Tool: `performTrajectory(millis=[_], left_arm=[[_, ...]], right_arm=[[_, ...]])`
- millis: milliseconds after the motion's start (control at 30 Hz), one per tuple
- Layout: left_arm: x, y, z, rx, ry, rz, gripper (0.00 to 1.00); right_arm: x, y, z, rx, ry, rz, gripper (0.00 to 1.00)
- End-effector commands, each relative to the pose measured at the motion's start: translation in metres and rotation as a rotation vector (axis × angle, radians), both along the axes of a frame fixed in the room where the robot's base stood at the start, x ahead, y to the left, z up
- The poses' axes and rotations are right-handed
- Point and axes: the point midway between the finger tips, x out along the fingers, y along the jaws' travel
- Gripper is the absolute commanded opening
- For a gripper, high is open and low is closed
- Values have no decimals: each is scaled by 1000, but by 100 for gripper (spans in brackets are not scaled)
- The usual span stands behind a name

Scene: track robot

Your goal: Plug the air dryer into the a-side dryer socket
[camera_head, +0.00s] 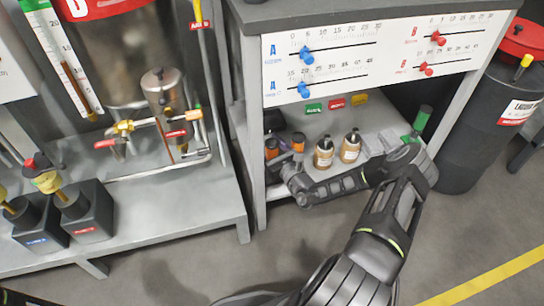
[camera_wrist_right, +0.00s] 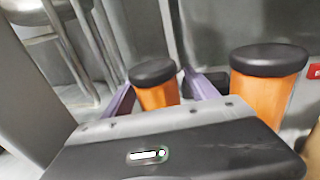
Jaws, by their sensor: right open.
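Two orange canisters with black caps stand on the low shelf; I cannot tell for sure that either is the air dryer. In the right wrist view, one canister (camera_wrist_right: 157,88) is between the fingers and the other canister (camera_wrist_right: 267,85) is to the right, outside them. My right gripper (camera_wrist_right: 160,82) is open, its purple fingers on either side of the left canister; contact cannot be told. In the head view the right gripper (camera_head: 284,152) reaches into the shelf from the right beside the orange canisters (camera_head: 298,142). My left gripper is out of view. No socket is clearly identifiable.
Two brown bottles (camera_head: 323,153) stand right of the canisters on the shelf (camera_head: 375,160). A white slider panel (camera_head: 345,62) hangs above the shelf opening. A black drum (camera_head: 475,125) is at right.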

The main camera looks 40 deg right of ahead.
Motion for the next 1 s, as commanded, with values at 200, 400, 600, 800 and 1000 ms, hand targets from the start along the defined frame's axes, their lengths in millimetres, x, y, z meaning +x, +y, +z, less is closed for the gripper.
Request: performTrajectory(millis=[200,400,600,800,1000], left_arm=[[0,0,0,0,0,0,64],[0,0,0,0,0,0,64],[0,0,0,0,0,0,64],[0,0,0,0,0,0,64],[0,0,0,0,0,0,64]], right_arm=[[0,0,0,0,0,0,59],[0,0,0,0,0,0,42],[0,0,0,0,0,0,26],[0,0,0,0,0,0,10],[0,0,0,0,-1,0,0]])
